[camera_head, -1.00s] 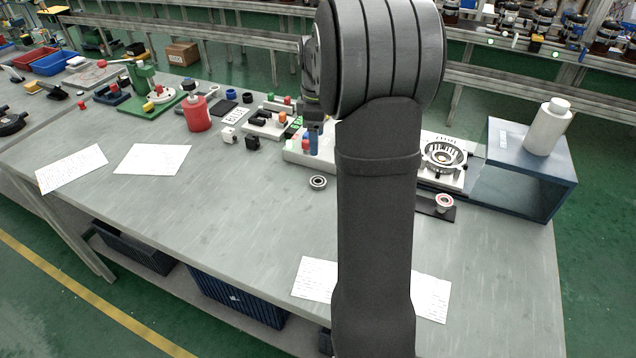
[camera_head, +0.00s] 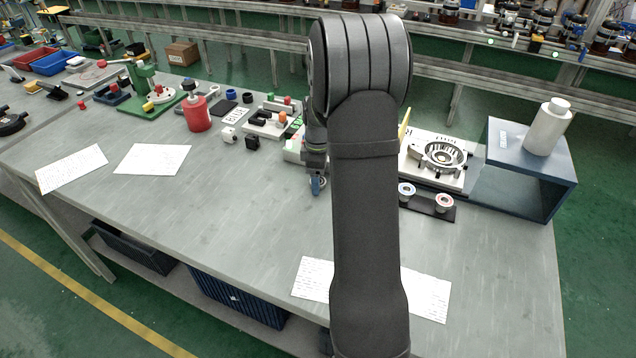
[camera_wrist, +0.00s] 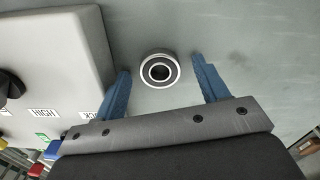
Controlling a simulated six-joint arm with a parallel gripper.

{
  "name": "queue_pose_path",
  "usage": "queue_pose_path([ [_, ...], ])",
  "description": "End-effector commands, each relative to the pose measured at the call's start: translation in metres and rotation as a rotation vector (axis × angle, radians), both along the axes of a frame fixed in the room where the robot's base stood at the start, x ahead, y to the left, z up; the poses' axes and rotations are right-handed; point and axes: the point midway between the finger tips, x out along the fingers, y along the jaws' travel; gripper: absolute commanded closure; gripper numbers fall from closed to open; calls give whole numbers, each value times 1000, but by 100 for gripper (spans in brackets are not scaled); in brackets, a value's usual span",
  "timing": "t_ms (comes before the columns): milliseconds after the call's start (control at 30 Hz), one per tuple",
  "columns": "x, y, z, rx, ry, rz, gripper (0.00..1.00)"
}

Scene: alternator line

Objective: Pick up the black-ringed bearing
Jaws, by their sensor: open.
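The bearing (camera_wrist: 160,70), with a dark ring between bright metal rings, lies flat on the grey table in the wrist view. My gripper (camera_wrist: 162,78) is open, with one blue finger on each side of the bearing and a visible gap on both sides. How far above the table the fingertips are is hard to tell. In the head view my gripper (camera_head: 317,186) is low over the table and hides the bearing.
A light grey box with a HIGH label (camera_wrist: 50,60) stands close to the left finger. A black holder (camera_head: 428,207) with two spools, a white fixture (camera_head: 436,160) and a blue stand (camera_head: 525,180) are to the right. The front table area is mostly clear.

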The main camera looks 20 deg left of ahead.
Motion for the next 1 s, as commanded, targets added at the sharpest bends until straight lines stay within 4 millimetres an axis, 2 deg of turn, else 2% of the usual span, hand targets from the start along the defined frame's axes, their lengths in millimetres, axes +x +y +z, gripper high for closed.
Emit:
queue_pose_path([
  [200, 0, 0, -1, 0, -1, 0, 33],
  [467, 0, 0, -1, 0, 0, 0, 83],
  [767, 0, 0, 1, 0, -1, 0, 83],
  [867, 1, 0, 7, 1, -2, 0, 83],
  [1000, 1, 0, 25, 3, -3, 0, 83],
])
